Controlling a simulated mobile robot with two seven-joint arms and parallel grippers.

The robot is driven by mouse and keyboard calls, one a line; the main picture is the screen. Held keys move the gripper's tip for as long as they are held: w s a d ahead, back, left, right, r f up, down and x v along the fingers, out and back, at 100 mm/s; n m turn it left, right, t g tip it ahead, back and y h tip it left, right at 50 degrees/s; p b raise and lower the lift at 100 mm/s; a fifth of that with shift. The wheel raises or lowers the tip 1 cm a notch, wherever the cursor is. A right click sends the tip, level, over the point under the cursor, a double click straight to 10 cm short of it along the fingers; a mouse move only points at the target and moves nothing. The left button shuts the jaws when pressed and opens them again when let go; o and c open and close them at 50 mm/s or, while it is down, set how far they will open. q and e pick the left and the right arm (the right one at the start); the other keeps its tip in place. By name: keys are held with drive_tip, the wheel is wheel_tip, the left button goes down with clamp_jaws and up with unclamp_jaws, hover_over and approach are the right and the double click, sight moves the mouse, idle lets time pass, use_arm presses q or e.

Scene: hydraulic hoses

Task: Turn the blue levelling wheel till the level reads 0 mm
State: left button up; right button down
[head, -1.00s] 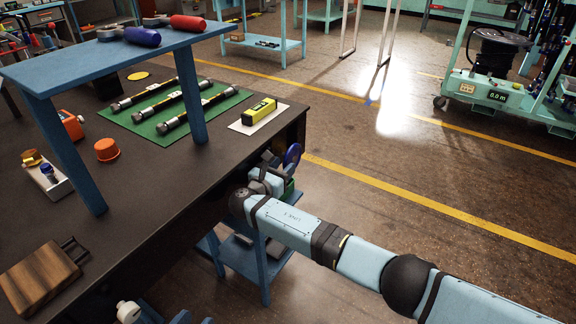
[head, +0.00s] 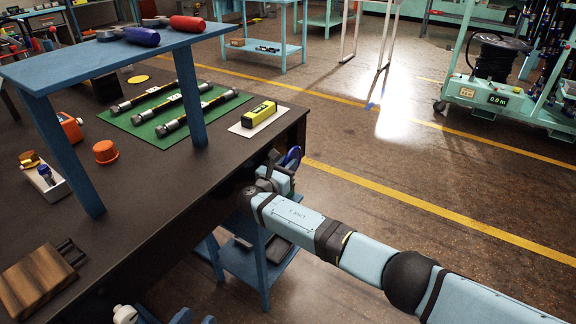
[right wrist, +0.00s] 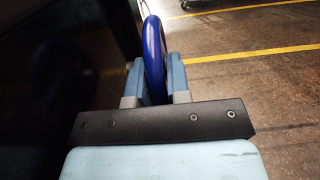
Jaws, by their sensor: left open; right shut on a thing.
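The blue levelling wheel (head: 293,157) is at the right end of the dark bench, just below its top. In the right wrist view the wheel (right wrist: 154,55) stands nearly edge-on between the fingers. My right gripper (head: 282,165) is shut on its rim; the right wrist view shows both fingertips of the gripper (right wrist: 154,85) beside it. The yellow level (head: 260,114) lies on a white plate (head: 241,129) near the bench's right corner; its reading is too small to make out. I cannot make out my left gripper.
A blue raised shelf (head: 90,58) stands on the dark bench (head: 165,195). Several hoses lie on a green mat (head: 147,128) behind it. A blue stand (head: 240,262) is under the bench near my right arm. The floor to the right is clear up to a trolley (head: 478,98).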

drive_tip(key=t+h+b, duration=0.1)
drive_tip(key=f+t+h+b, duration=0.1)
drive_tip(key=b, duration=0.1)
drive_tip(key=shift+t, duration=0.4)
drive_tip(key=shift+r, duration=0.1)
use_arm(q)
wheel_tip(320, 180, up, 7)
drive_tip(key=d+t+h, duration=0.2)
drive_tip(key=t, duration=0.1)
drive_tip(key=shift+w+d+h, duration=0.2)
drive_tip(key=shift+d+h, duration=0.05)
drive_tip(key=shift+h, duration=0.05)
use_arm(e)
drive_tip(key=c, duration=1.1)
unclamp_jaws()
drive_tip(key=shift+s+a, duration=0.15)
drive_tip(key=shift+s, duration=0.05)
use_arm(q)
drive_tip(key=shift+g+y, duration=0.8)
drive_tip(key=shift+g, duration=0.1)
drive_tip(key=f, duration=0.1)
drive_tip(key=a+f+p, duration=0.1)
drive_tip(key=f, duration=0.1)
drive_tip(key=f+p, duration=0.1)
drive_tip(key=shift+a+f, duration=0.25)
drive_tip(key=shift+a, duration=0.1)
use_arm(e)
drive_tip(key=v, duration=1.3)
drive_tip(key=shift+s+f, duration=0.1)
drive_tip(key=shift+f, duration=0.15)
